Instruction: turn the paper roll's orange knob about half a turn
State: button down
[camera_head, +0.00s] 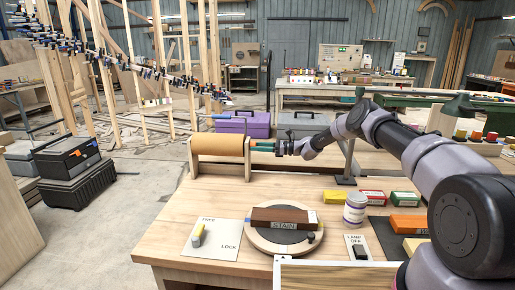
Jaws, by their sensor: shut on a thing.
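The paper roll (217,144) is a tan-brown cylinder lying sideways between two upright wooden end pieces at the back left of the workbench. My gripper (256,147) reaches in from the right, level with the roll's axis. Its green fingers are shut at the outer face of the right end piece (247,160), where the orange knob sits. The fingers cover the knob almost wholly, so its turn angle cannot be read.
On the wooden bench (190,205) stand a round turntable with a brown STAIN block (283,217), a FREE/LOCK plate (215,240), a white tin (355,207), small coloured boxes (372,197) and a lamp switch (358,250).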

jog(key=m, duration=2.5)
jog(key=shift+d+r, duration=0.1)
dwell(0.5)
jog(key=shift+c, duration=1.5)
grip_release()
jog(key=d, duration=1)
jog(key=shift+s+d, duration=0.25)
jog(key=shift+d, duration=0.15)
